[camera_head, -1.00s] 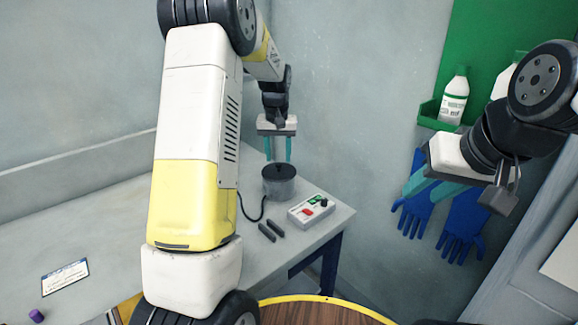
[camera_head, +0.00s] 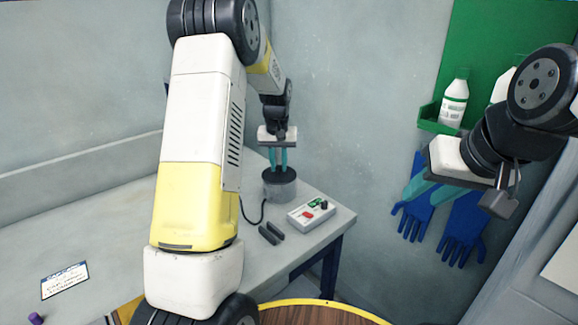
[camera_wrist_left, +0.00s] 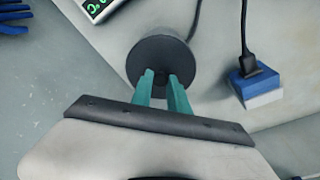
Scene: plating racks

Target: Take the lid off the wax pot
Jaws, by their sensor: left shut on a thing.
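The wax pot (camera_head: 281,192) is a grey cylinder near the back right corner of the table, against the wall. Its dark lid (camera_head: 291,175) sits on top, with no gap that I can see; the lid also shows from above in the left wrist view (camera_wrist_left: 158,55). My left gripper (camera_head: 278,166) points straight down over the pot, its teal fingers shut on the lid's knob, which they mostly hide. In the left wrist view the fingertips (camera_wrist_left: 162,76) are at the lid's centre. My right gripper (camera_head: 416,190) is open and empty, out to the right before the wall.
A control box (camera_head: 311,214) with buttons stands right of the pot, with two dark bars (camera_head: 271,234) in front. A black cable runs from the pot. A blue block (camera_wrist_left: 254,82) with a plug shows in the wrist view. Blue gloves (camera_head: 462,240) hang on the wall.

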